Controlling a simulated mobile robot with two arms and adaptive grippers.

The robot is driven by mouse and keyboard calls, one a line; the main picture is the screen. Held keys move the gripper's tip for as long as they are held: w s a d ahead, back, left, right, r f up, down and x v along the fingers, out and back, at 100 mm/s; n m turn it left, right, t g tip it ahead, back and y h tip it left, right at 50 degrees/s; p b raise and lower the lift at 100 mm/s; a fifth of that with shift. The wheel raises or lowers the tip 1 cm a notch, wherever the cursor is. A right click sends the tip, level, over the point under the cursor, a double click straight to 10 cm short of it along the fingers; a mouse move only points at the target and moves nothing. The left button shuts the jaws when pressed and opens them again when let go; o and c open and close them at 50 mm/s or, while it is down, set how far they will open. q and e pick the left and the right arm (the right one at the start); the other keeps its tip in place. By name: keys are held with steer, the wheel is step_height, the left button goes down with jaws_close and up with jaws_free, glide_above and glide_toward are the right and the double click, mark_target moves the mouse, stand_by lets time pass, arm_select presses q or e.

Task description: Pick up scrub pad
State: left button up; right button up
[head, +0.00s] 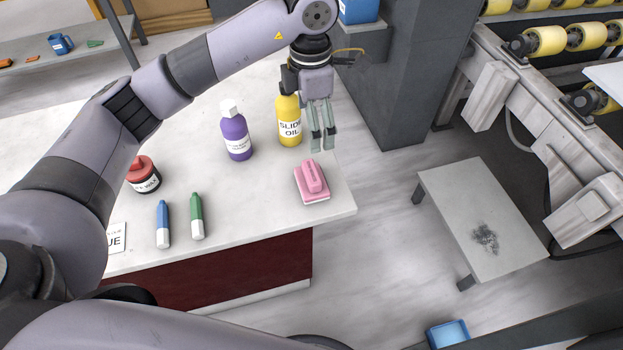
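The scrub pad (312,182) is pink with a raised grip on top and a pale underside. It lies on the light stone slab (270,220) near its right front corner. My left gripper (322,146) points down above and just behind the pad, apart from it. Its two fingers are parallel with a narrow empty gap between them. My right gripper is not in view.
A yellow slide oil bottle (289,122) stands close left of my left gripper, with a purple bottle (236,135) beyond. Blue (163,225) and green (197,218) markers and a red-lidded jar (143,175) are further left. A dark pillar (405,80) rises behind right.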

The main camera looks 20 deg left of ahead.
mark_target(311, 171)
arm_select(q)
step_height(311, 171, down, 12)
steer(key=shift+a+p, duration=0.15)
steer(key=shift+p, duration=0.7)
step_height(311, 171, down, 5)
steer(key=shift+w+f+p, duration=0.1)
steer(key=shift+p, duration=0.5)
steer(key=c, duration=1.3)
step_height(311, 171, up, 20)
steer(key=b, duration=0.2)
steer(key=o, duration=0.7)
steer(key=c, duration=0.5)
